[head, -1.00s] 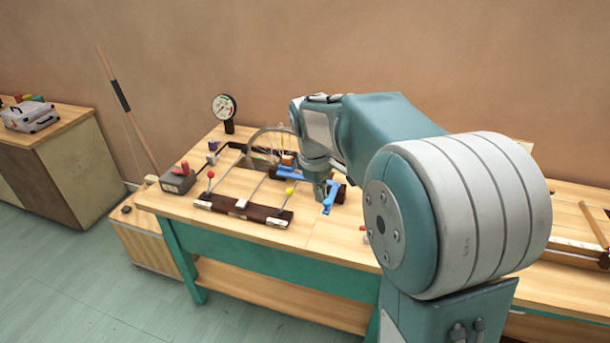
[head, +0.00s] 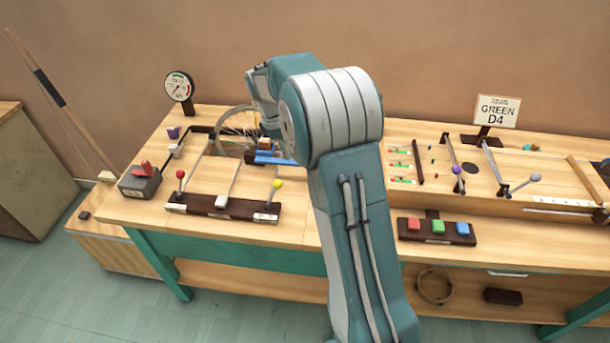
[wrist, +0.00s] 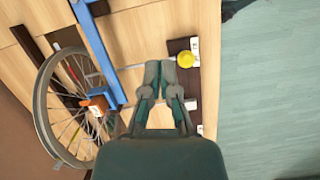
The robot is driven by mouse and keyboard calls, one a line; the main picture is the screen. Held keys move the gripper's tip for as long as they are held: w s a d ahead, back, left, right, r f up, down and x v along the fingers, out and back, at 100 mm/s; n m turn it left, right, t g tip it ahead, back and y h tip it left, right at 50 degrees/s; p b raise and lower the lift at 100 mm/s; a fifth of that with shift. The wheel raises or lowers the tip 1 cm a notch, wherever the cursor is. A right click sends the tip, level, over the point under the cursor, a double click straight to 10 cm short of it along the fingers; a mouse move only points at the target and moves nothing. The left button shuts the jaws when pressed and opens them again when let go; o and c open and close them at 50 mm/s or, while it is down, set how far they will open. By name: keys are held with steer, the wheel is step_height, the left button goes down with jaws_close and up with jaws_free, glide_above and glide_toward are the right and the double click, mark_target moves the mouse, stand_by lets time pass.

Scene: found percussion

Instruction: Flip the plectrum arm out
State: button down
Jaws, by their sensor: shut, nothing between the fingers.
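A blue bar (wrist: 98,55), which looks like the plectrum arm, runs past the spoked wheel (wrist: 38,98) in the wrist view. An orange block (wrist: 97,104) sits beside the bar at the wheel's spokes. In the head view the wheel (head: 222,128) stands on the bench, with blue parts (head: 273,157) at its right, partly hidden by my arm. My gripper (wrist: 162,68) is shut and empty, to the right of the blue bar and apart from it in the picture. It is hidden in the head view.
A yellow-knobbed lever (wrist: 185,59) is close to my fingertips; its dark base (head: 222,207) lies along the bench front. A gauge (head: 179,88) stands behind, a grey box with a red lever (head: 140,181) at left. Coloured buttons (head: 437,229) and a sign (head: 497,111) are at right.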

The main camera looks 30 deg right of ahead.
steer(key=s+d+f, duration=0.4)
steer(key=f, duration=0.6)
steer(key=shift+d, duration=0.15)
steer(key=shift+s, duration=0.1)
steer(key=s+d+n, duration=0.3)
steer(key=d+n, duration=0.1)
steer(key=d, duration=0.1)
steer(key=shift+s+d+t, duration=0.2)
steer(key=shift+s+t, duration=0.1)
steer(key=shift+t, duration=0.1)
steer(key=shift+h, duration=0.3)
